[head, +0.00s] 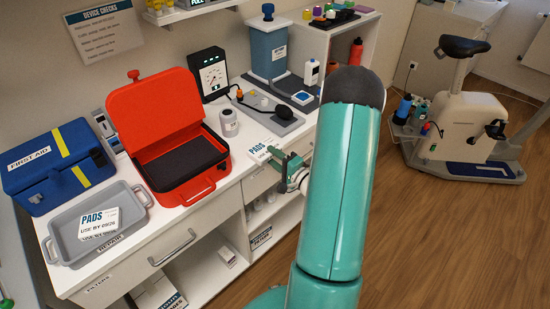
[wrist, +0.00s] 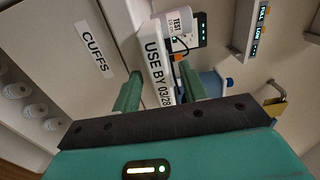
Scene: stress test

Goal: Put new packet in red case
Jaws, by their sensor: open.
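The red case (head: 208,187) stands open on the white counter, lid raised, with a dark, empty-looking inside. A white PADS packet (head: 263,148) lies at the counter's front edge, right of the case. In the wrist view this packet (wrist: 158,62) reads USE BY 03/28. My gripper (head: 284,168) is at this packet; in the wrist view its two green fingers (wrist: 159,78) stand open, one on each side of the packet's near end. I cannot tell whether they touch it. Another PADS packet (head: 100,228), marked USE BY 09/26, lies in a grey tray.
The grey tray (head: 66,249) and a blue first aid box (head: 45,170) stand left of the case. A white jar (head: 229,122) stands between the case and a board with knobs (head: 268,110). Shelves lie below the counter. An exercise bike (head: 465,125) stands on the floor at right.

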